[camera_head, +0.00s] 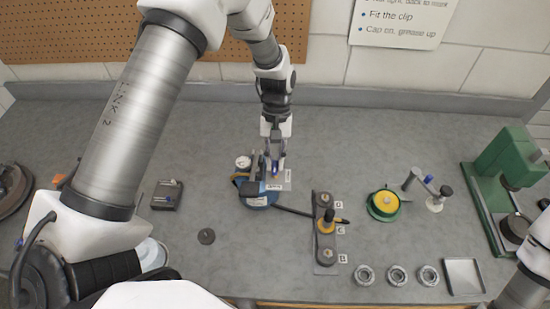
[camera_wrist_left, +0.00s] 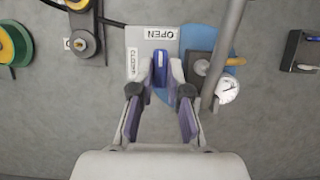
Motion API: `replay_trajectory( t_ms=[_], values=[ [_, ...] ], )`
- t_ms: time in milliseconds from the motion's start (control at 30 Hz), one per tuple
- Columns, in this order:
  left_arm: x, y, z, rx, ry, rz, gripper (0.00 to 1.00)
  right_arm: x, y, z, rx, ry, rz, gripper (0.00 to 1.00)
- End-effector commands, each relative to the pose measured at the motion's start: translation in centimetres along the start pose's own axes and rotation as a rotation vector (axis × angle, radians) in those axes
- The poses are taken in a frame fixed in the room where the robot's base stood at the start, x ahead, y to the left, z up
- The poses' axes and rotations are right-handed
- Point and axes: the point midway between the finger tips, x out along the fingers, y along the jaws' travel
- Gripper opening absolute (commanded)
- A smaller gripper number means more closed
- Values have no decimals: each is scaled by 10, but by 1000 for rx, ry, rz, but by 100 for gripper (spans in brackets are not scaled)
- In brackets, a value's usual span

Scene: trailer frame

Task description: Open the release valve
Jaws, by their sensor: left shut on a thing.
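The release valve's blue lever (camera_wrist_left: 160,70) sits over a pale plate marked OPEN and CLOSED (camera_wrist_left: 152,38) in the left wrist view. My left gripper (camera_wrist_left: 160,82) is shut on the blue lever, with its fingertips on either side of it. In the head view my left gripper (camera_head: 275,168) reaches down onto the blue pump unit (camera_head: 258,200), and its fingers partly hide the lever. A round white gauge (camera_head: 243,162) is beside the pump, and it also shows in the left wrist view (camera_wrist_left: 228,90). My right gripper is not in view.
A yellow and green reel (camera_head: 384,204), several metal rings (camera_head: 397,275) and a green press (camera_head: 500,170) stand to the right. A dark box (camera_head: 167,195) lies left.

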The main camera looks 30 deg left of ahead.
Motion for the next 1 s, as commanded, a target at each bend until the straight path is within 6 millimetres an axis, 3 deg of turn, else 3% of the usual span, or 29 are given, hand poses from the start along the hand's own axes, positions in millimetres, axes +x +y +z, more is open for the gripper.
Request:
replay_trajectory(
  t_ms=[233, 300, 333, 733, 1000],
  values=[
    [2, 0, 0, -1, -1, -1, 0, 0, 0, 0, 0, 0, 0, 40],
    [2, 0, 0, -1, -1, 0, 33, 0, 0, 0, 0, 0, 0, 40],
    [2, 0, 0, -1, -1, 0, 41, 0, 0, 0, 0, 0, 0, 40],
    [-9, 0, -1, -2, 2, 2, 41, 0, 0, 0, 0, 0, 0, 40],
    [-72, 1, -2, -2, 5, 4, 41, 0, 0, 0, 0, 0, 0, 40]
  ],
)
